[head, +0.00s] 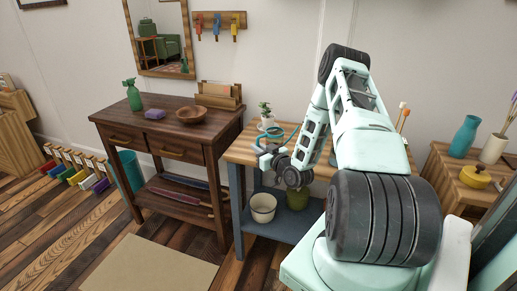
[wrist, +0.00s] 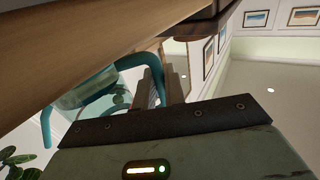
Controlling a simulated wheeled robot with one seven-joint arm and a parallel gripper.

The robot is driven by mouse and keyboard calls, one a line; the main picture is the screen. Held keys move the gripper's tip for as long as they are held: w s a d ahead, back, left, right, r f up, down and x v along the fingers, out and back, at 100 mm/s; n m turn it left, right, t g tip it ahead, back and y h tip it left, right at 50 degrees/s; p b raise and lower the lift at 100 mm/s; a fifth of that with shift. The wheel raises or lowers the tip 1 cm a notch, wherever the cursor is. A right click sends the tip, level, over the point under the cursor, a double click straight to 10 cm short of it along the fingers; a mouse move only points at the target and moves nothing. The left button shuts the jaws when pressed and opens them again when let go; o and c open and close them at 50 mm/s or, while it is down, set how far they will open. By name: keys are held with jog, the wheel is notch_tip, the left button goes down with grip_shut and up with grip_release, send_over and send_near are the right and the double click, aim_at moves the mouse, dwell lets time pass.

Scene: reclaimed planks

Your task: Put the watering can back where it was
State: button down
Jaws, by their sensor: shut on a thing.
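The teal watering can (head: 281,134) shows in the head view at the left end of the wooden-topped bench (head: 240,152), partly hidden by my arm. My gripper (head: 270,160) is at it, shut on the can; the fingertips are hard to make out. In the wrist view the can (wrist: 88,92) appears sideways, with its curved handle and spout, beyond the dark edge of my gripper. I cannot tell whether the can's base touches the bench top.
A small potted plant (head: 265,111) stands close behind the can. A dark console table (head: 170,128) with a spray bottle (head: 133,96), purple block (head: 155,114) and bowl (head: 191,115) is to the left. A white pot (head: 263,207) and green pot (head: 298,199) sit on the lower shelf.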

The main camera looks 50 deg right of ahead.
jog(key=shift+f, duration=0.15)
jog(key=c, duration=1.5)
grip_release()
